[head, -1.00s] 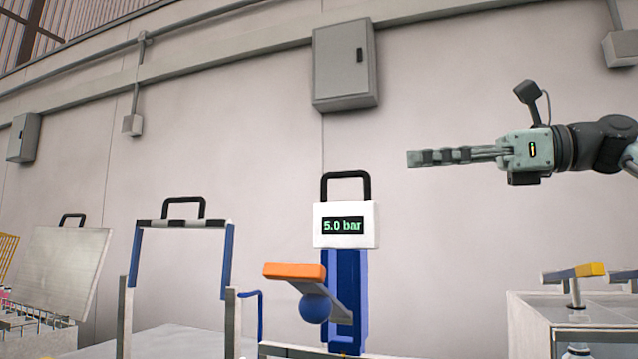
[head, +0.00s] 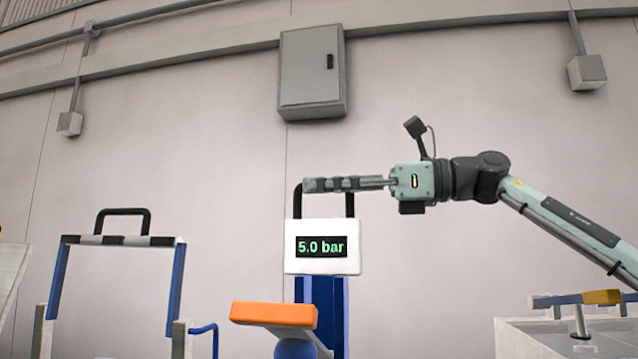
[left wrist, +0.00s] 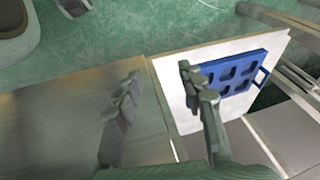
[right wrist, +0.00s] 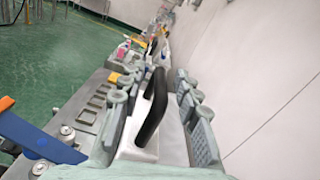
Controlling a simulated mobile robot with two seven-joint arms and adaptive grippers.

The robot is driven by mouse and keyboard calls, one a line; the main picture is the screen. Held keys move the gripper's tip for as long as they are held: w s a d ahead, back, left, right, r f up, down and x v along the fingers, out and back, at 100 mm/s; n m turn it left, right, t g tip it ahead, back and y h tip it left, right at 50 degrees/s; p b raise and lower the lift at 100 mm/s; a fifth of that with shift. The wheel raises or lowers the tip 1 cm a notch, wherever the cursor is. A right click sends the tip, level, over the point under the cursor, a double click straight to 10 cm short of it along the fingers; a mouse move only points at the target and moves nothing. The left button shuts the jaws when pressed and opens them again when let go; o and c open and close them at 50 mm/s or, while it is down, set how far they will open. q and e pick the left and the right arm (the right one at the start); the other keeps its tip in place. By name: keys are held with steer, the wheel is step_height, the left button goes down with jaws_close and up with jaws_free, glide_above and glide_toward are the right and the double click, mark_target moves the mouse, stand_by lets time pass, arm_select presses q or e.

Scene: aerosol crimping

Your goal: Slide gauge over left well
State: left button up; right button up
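The gauge (head: 320,265) is a white box with a green "5.0 bar" readout and a black loop handle, on top of a blue column (head: 320,310). My right gripper (head: 308,185) overlaps the top of the handle in the head view. In the right wrist view the right gripper (right wrist: 158,98) is open, and the black handle (right wrist: 152,108) stands between its fingers; contact cannot be told. My left gripper (left wrist: 157,90) is open and empty. It is not in the head view. I cannot make out the left well in these frames.
An orange-topped lever (head: 273,314) juts out in front of the column. A blue-legged frame (head: 122,240) stands to the left. A grey cabinet (head: 570,338) with a yellow-ended handle is at right. A blue tray (left wrist: 232,75) lies on a white board below my left gripper.

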steer(key=shift+w+a, duration=0.1)
steer(key=shift+a, duration=0.4)
steer(key=shift+c, duration=0.3)
jaws_close()
